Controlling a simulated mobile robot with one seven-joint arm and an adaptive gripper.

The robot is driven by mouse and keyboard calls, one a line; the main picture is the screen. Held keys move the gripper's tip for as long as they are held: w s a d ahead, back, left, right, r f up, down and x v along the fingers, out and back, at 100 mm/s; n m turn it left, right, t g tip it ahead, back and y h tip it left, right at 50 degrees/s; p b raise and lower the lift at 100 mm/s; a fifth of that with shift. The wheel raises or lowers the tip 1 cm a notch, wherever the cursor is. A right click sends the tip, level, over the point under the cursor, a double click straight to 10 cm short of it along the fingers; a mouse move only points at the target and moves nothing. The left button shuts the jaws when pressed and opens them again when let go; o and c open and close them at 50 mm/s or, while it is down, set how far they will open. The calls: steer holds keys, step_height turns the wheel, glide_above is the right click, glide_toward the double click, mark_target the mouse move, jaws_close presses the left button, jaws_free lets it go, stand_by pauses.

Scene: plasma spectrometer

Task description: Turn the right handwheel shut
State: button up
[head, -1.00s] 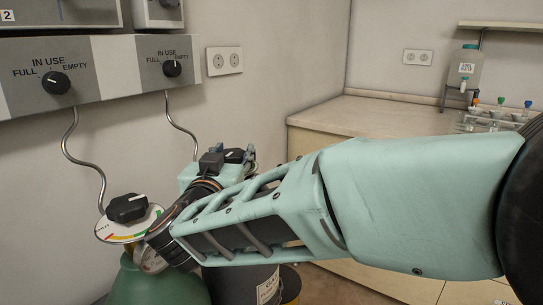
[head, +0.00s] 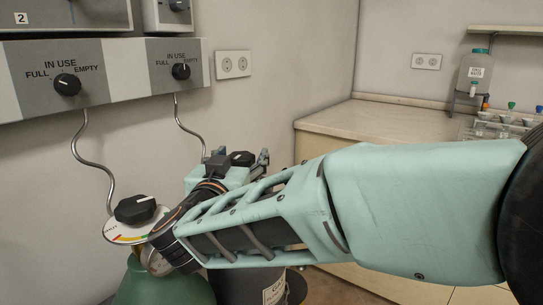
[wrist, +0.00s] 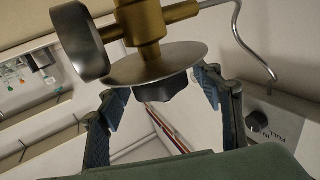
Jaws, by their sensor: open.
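The right handwheel (head: 241,158) is a black knob, mostly hidden behind my wrist in the head view. In the wrist view a dark knob (wrist: 165,89) shows under a round metal disc (wrist: 157,66) on a brass valve (wrist: 146,25). My gripper (wrist: 163,88) is open, with one finger on each side of this knob and visible gaps between. In the head view my gripper (head: 240,160) is at the right handwheel, its fingers partly hidden. The left handwheel (head: 135,209) is a black knob above a coloured dial on a green cylinder (head: 163,288).
A wall panel (head: 122,70) with two IN USE selector knobs hangs at the left, with curved metal pipes (head: 96,163) running down from it. A round gauge (wrist: 79,42) sits beside the brass valve. A counter (head: 390,121) with labware stands at the right.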

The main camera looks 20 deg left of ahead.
mark_target(237, 161)
steer(key=shift+s, duration=0.1)
steer(key=s, duration=0.3)
steer(key=s+d, duration=0.1)
steer(key=s, duration=0.3)
steer(key=shift+d, duration=0.2)
steer(key=shift+s, duration=0.2)
steer(key=shift+r, duration=0.15)
